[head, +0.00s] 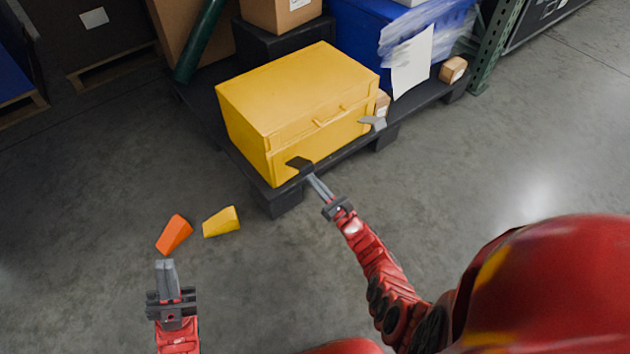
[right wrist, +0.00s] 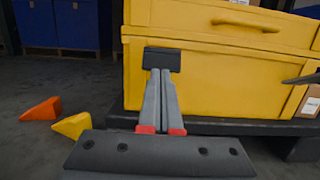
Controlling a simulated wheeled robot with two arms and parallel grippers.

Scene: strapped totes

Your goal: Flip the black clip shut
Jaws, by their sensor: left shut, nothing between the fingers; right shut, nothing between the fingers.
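The yellow tote (head: 298,95) stands on a black pallet with its lid down. The black clip (head: 299,163) is at the left of the tote's front face, and it also shows in the right wrist view (right wrist: 162,59). It seems to stand out from the wall; its exact angle is hard to tell. My right gripper (head: 313,180) is shut and empty, its fingertips at the lower edge of the black clip, touching or very close. My left gripper (head: 165,265) is shut and empty, low over the floor at the left, away from the tote.
A grey clip (head: 373,122) sticks out at the right of the tote's front. An orange wedge (head: 174,234) and a yellow wedge (head: 221,222) lie on the floor beyond my left gripper. The pallet (head: 277,200) edge juts out below the tote. A blue tote (head: 358,35) stands behind.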

